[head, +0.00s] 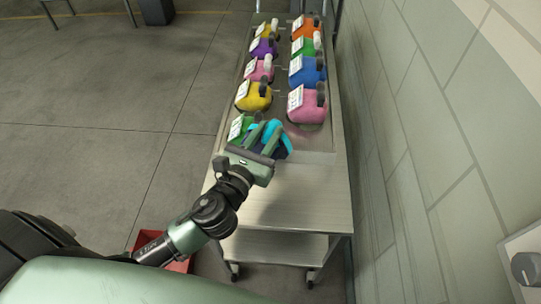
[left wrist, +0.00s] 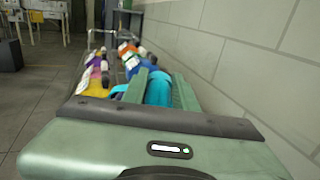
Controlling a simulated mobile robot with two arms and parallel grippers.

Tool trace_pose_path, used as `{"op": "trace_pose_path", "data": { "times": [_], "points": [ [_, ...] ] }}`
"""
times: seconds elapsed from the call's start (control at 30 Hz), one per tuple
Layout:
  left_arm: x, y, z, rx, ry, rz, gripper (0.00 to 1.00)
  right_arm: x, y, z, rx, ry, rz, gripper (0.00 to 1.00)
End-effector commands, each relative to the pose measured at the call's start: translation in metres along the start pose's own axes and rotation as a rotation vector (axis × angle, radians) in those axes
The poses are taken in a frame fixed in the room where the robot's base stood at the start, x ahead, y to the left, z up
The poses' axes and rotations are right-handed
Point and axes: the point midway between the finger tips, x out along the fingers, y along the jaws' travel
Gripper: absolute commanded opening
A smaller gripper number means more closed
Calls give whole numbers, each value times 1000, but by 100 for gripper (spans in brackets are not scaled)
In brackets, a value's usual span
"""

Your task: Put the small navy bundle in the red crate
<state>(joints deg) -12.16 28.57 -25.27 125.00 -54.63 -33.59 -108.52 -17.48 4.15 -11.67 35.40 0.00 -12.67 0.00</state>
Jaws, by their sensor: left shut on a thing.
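My left gripper (head: 264,137) is over the near end of the tray on the cart, its fingers around a bright cyan part. The small navy bundle (head: 284,153) shows as a dark patch beside and below this cyan part; the fingers hide much of it. In the left wrist view the cyan part (left wrist: 158,92) sits between my two green fingers, which are shut on it. The red crate (head: 179,267) is low at the left of the cart, mostly hidden behind my left arm. My right gripper is not in view.
The tray (head: 322,157) holds two rows of colourful bundles with white tags, including a pink one (head: 307,104) and a yellow one (head: 254,97). A green one (head: 237,128) is close by my gripper. The cart's near top (head: 310,195) is bare. A block wall stands close right.

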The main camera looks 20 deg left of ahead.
Motion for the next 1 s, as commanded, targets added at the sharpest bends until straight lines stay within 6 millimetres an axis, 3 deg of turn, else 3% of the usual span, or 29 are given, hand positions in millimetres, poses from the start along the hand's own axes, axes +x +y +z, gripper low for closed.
{"op": "trace_pose_path", "data": {
  "times": [0.03, 0.1, 0.4, 0.63, 0.83, 1.0],
  "points": [
    [0, 0, -21, -3, 4, 4, 0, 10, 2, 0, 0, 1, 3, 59],
    [0, 0, -40, -1, 4, 3, 0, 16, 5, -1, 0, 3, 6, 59],
    [0, 0, -114, -1, 0, 2, 0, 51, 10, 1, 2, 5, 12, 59],
    [0, 0, -132, 1, -2, 0, 0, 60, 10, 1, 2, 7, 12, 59],
    [1, 0, -164, 3, -1, 0, 0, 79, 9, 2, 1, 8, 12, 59],
    [1, 0, -170, 0, -3, 0, 0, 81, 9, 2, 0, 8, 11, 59]
  ]
}}
